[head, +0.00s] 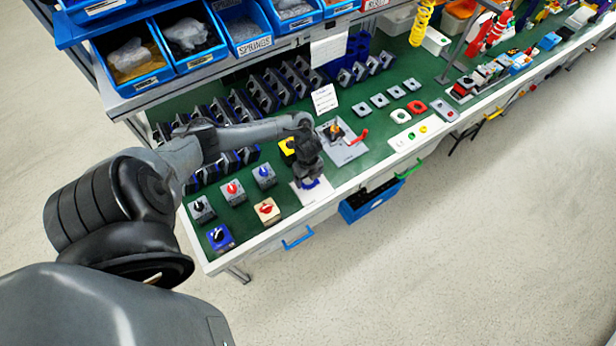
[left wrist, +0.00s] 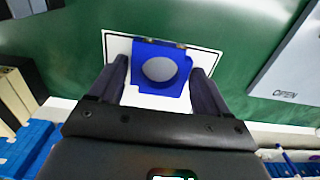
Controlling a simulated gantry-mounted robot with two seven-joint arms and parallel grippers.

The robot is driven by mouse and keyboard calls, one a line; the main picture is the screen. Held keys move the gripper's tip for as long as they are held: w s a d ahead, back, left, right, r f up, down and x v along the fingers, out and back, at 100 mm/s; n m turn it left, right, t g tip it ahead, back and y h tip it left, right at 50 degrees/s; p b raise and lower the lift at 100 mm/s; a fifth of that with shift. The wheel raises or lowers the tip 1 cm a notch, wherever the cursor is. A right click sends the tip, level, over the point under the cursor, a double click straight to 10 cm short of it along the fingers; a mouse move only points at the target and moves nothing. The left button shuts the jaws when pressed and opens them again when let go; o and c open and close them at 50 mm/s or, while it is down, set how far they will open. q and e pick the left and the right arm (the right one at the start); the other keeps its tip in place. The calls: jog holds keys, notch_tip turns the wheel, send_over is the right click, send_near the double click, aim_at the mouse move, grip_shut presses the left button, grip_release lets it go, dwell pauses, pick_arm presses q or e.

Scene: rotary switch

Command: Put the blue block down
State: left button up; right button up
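The blue block (head: 311,184) is at my left gripper (head: 308,172), low over or on a white sheet (head: 299,192) near the table's front edge. In the left wrist view the blue block (left wrist: 145,50) has a round pale opening. I cannot tell whether the block touches the sheet. My right gripper is in neither view.
Several rotary switches, such as the red-knobbed one (head: 267,209), stand left of the sheet. A grey plate (head: 345,146) lies to the right, marked OPEN in the left wrist view (left wrist: 285,70). Dark holders line the back, and blue bins (head: 193,44) sit above. Green table (head: 232,217) shows between.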

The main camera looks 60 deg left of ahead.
pick_arm(q)
jog(key=shift+o, duration=1)
jog(key=shift+r, duration=0.1)
jog(key=shift+r, duration=0.25)
notch_tip(320, 180, up, 10)
jog(key=p, duration=0.3)
jog(key=w+d+n+t, duration=0.2)
jog(key=d+t, duration=0.3)
jog(key=d, duration=1.6)
jog(key=s+d+r+n+g, duration=0.1)
jog(key=s+d+r+n, duration=0.4)
jog(key=s+r+n, duration=0.5)
jog(key=s+n, duration=0.2)
jog(key=shift+s+r+n, duration=0.25)
jog(key=shift+n, duration=0.05)
